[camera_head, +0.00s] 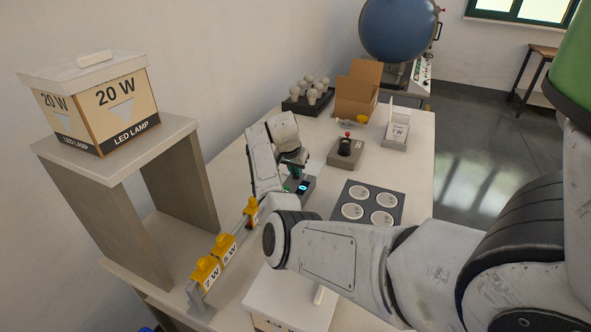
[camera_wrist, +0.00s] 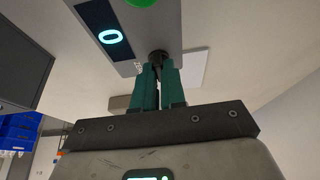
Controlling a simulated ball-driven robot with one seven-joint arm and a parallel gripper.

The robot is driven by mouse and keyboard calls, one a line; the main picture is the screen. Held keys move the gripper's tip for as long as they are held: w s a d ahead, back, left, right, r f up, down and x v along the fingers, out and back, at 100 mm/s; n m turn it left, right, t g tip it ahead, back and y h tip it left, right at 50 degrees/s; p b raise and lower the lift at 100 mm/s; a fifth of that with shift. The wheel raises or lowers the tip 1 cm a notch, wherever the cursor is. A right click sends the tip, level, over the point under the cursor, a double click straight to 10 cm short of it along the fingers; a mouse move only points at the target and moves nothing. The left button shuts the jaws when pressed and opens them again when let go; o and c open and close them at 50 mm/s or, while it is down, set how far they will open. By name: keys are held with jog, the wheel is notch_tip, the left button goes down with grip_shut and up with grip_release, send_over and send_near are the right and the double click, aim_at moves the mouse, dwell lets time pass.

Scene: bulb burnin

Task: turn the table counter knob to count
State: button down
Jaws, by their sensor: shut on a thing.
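The table counter (camera_head: 303,186) is a low grey box on the table. In the wrist view the counter (camera_wrist: 155,25) shows a dark display (camera_wrist: 110,37) reading 0, with a green button (camera_wrist: 140,3) at the picture's top edge. The small dark knob (camera_wrist: 157,54) is on the counter's face. My gripper (camera_wrist: 158,68) has its two green fingers shut on the knob. The fingers cover part of it, and I cannot tell which mark it points at. In the head view my gripper (camera_head: 294,168) is at the counter, and the knob is hidden.
A rail with yellow tags (camera_head: 224,246) and a shelf carrying a 20 W lamp box (camera_head: 97,103) stand left. A dark plate with several round pads (camera_head: 368,203) lies right. Behind are a red-topped device (camera_head: 345,153), a 7 W box (camera_head: 396,132), a cardboard box (camera_head: 357,92) and bulbs (camera_head: 310,92).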

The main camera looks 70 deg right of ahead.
jog(key=shift+r+n+p, duration=0.1)
jog(key=shift+n+p, duration=0.2)
jog(key=shift+p, duration=0.05)
jog(key=n+p, duration=0.1)
jog(key=n+t+p, duration=0.1)
jog(key=n+p, duration=0.1)
jog(key=shift+s+r+n+t, duration=0.15)
jog(key=shift+n+t, duration=0.15)
jog(key=n+p, duration=0.1)
jog(key=n, duration=0.1)
jog(key=n+t+p, duration=0.1)
jog(key=n+p, duration=0.1)
jog(key=shift+s+d+n+t+y, duration=0.1)
jog(key=shift+n+t+y, duration=0.2)
jog(key=shift+y, duration=0.1)
jog(key=n, duration=0.1)
jog(key=n+y, duration=0.1)
jog(key=n, duration=0.1)
jog(key=n+t, duration=0.1)
jog(key=shift+d+f, duration=0.15)
jog(key=shift+f, duration=0.1)
jog(key=shift+n+t+y+b, duration=0.4)
jog(key=shift+n+y+b, duration=0.55)
jog(key=shift+n, duration=1.55)
jog(key=c, duration=1.2)
grip_release()
